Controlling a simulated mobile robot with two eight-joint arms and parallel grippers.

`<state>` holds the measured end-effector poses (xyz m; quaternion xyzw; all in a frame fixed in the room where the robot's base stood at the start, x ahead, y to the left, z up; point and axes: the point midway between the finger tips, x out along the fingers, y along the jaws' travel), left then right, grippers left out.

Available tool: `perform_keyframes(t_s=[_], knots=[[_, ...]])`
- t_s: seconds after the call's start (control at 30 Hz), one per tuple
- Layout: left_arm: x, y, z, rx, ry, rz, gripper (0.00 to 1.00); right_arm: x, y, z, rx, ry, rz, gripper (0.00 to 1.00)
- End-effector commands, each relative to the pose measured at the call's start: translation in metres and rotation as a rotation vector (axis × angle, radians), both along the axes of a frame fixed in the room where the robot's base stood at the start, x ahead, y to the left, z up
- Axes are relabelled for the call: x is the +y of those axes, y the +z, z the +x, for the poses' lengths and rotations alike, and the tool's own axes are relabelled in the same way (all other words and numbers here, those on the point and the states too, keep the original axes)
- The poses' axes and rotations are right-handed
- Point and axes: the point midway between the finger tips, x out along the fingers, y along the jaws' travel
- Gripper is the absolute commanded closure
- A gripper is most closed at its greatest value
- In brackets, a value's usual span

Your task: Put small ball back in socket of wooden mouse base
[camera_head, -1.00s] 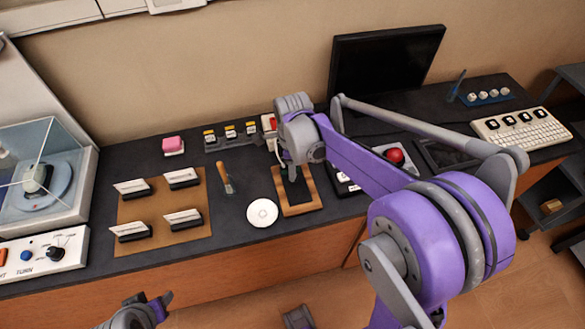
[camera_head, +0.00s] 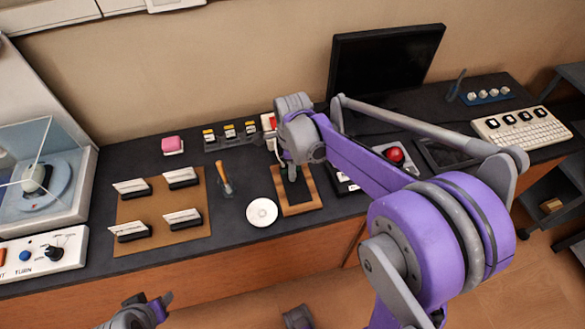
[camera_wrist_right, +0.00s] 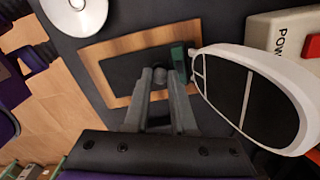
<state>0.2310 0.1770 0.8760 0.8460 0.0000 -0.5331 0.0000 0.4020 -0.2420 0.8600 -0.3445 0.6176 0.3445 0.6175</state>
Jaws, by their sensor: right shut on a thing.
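My right gripper (camera_head: 292,174) hangs over the wooden-framed black tray (camera_head: 315,193). In the right wrist view its fingers (camera_wrist_right: 160,82) are shut on a small grey ball (camera_wrist_right: 159,73), above the black inset of the wooden tray (camera_wrist_right: 102,79). Whether the ball touches the surface below is unclear. I cannot make out a socket. A small dark green piece (camera_wrist_right: 179,58) lies at the tray's edge, beside the fingertips. My left gripper (camera_head: 148,308) is at the bottom edge of the head view, away from the counter; its jaws are not clear.
A white oval object with black panels (camera_wrist_right: 247,93) lies right beside the fingers. A white disc (camera_head: 262,212) is left of the tray, a wooden-handled tool (camera_head: 223,178) farther left. A box with a red ball (camera_head: 394,155) stands right, behind my arm.

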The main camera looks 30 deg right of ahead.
Motion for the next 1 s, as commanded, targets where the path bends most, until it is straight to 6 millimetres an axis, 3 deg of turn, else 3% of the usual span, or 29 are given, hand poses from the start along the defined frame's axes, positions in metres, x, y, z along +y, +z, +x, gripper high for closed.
perform_keyframes(t_s=[0.93, 0.97, 1.0], knots=[[0.0000, -0.0024, -0.0004, 0.001, 0.000, 0.000, 0.50, -0.0001, -0.0028, -0.0001, 0.000, 0.000, 0.000, 1.00], [0.0000, -0.0024, -0.0004, 0.001, 0.000, 0.000, 0.50, -0.0001, -0.0028, -0.0001, 0.000, 0.000, 0.000, 0.73], [0.0000, -0.0024, -0.0004, 0.001, 0.000, 0.000, 0.50, -0.0001, -0.0028, -0.0001, 0.000, 0.000, 0.000, 0.66]])
